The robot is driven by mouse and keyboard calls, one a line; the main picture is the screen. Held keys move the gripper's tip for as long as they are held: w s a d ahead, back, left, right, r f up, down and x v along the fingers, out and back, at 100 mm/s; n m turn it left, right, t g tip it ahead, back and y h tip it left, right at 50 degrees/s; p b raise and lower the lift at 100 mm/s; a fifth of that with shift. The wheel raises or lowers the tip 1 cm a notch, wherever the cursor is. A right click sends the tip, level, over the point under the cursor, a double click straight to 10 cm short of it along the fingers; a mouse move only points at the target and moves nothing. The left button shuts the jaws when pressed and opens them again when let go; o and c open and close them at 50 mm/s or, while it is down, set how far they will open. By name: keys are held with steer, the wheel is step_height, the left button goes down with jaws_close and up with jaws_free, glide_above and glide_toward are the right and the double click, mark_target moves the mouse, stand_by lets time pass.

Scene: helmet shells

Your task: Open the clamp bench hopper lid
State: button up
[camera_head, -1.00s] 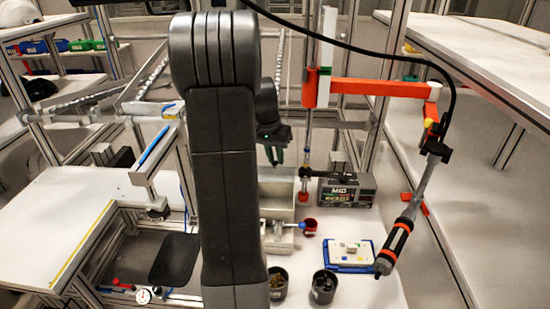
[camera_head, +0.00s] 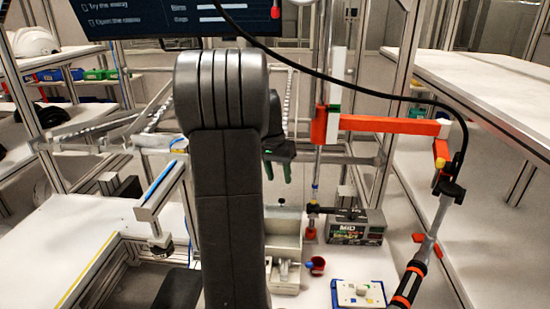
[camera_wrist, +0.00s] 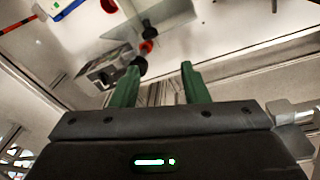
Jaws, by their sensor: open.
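My gripper (camera_head: 278,173) is open and empty, its two green fingers pointing down over the bench behind my dark arm. It also shows in the wrist view (camera_wrist: 158,68), with a clear gap between the fingers. Below it in the head view stands a pale grey box-like bin (camera_head: 284,224), which may be the hopper; my arm hides part of its left side. I cannot tell which part is its lid. A small metal clamp or vise (camera_head: 286,273) sits just in front of the bin. The fingers touch nothing that I can see.
A box marked MID (camera_head: 355,228) stands right of the bin. An orange-red horizontal arm (camera_head: 385,125) on a post reaches right, with a hanging screwdriver-like tool (camera_head: 412,278). Shelving (camera_head: 470,85) stands at right.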

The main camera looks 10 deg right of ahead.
step_height(320, 180, up, 8)
steer(key=a, duration=0.1)
steer(key=shift+f, duration=0.2)
steer(key=shift+s+a, duration=0.1)
